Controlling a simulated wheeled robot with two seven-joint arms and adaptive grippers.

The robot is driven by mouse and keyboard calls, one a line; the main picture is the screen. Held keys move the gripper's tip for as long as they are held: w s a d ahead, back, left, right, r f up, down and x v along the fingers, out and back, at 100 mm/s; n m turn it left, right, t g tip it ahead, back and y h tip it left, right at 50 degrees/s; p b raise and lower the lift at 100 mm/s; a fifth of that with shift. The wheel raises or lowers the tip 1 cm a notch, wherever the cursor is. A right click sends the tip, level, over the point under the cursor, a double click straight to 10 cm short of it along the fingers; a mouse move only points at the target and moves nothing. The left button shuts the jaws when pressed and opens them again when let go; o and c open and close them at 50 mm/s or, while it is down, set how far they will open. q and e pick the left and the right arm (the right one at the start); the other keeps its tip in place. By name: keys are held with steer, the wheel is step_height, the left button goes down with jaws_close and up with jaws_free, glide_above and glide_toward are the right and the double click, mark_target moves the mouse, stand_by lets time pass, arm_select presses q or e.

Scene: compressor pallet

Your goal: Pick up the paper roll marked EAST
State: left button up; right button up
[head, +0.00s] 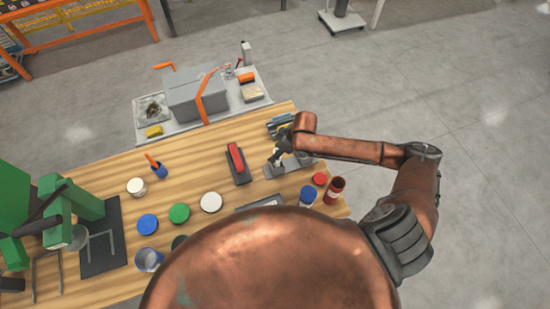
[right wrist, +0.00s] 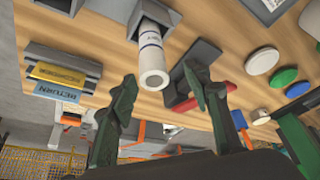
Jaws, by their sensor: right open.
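A white paper roll (right wrist: 151,62) with blue bands lies in a grey holder (right wrist: 152,14) in the right wrist view. Its near end sticks out toward my right gripper (right wrist: 160,82). No word EAST is legible on the part that shows. My right gripper is open, with one finger on each side of the roll's end; I cannot tell whether either finger touches it. In the head view my right gripper (head: 278,157) is over the grey holder (head: 297,164) at the right of the wooden bench, largely hiding the roll. My left gripper is not in view.
A red-topped dark block (head: 237,163) lies left of the holder. Coloured discs (head: 179,213) and a red can (head: 334,189) stand nearer. A grey tray with a box (head: 190,95) is behind.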

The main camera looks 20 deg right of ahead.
mark_target(277, 161)
step_height(277, 161, down, 6)
steer(key=w+p, duration=0.1)
steer(key=w, duration=0.1)
steer(key=shift+a, duration=0.45)
steer(key=shift+f, duration=0.1)
steer(key=shift+c, duration=0.5)
jaws_close()
